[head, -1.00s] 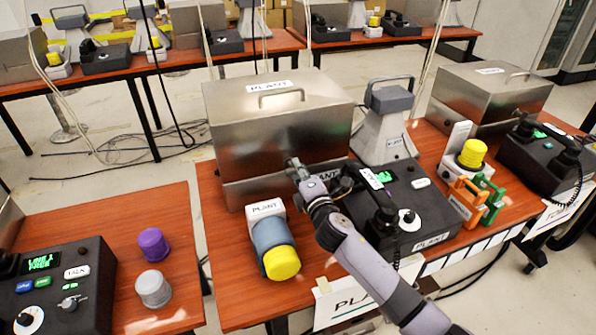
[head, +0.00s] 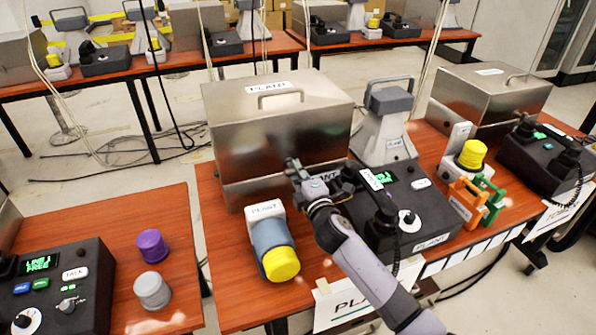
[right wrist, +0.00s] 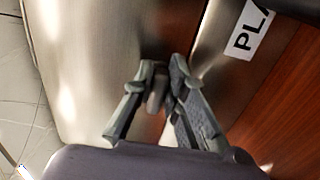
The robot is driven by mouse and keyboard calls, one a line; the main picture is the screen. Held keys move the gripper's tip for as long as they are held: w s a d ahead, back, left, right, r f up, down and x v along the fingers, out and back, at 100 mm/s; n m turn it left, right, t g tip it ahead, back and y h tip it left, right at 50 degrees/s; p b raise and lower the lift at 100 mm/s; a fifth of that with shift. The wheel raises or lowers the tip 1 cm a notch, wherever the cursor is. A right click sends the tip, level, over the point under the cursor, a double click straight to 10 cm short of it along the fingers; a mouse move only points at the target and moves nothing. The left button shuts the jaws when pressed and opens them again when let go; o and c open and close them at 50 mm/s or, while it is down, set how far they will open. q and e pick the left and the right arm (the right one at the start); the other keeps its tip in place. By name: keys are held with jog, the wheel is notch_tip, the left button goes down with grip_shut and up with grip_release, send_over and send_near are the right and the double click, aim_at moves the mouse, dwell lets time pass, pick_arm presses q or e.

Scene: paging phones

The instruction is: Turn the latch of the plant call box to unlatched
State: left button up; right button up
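The plant call box is a brushed steel box (head: 230,140) with a PLANT label and a lid handle, standing at the back of the middle table. Its lid is down. My right gripper (head: 296,172) is at the box's front face, at the latch. In the right wrist view, the small grey latch (right wrist: 156,92) lies between the two fingertips of my right gripper (right wrist: 163,78), which are drawn in close around it. The fingers hide most of the latch in the head view, so its exact angle is hard to tell. My left gripper is not in view.
A black phone console (head: 425,205) stands right of my forearm, with a grey horn (head: 388,140) behind it. A second steel box (head: 475,95) is further right. Bare tabletop shows at the front left.

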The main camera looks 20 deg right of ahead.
jog(key=o, duration=0.5)
jog(key=shift+c, duration=0.2)
jog(key=s, duration=1.2)
jog(key=shift+d, duration=0.2)
jog(key=shift+s+f, duration=0.1)
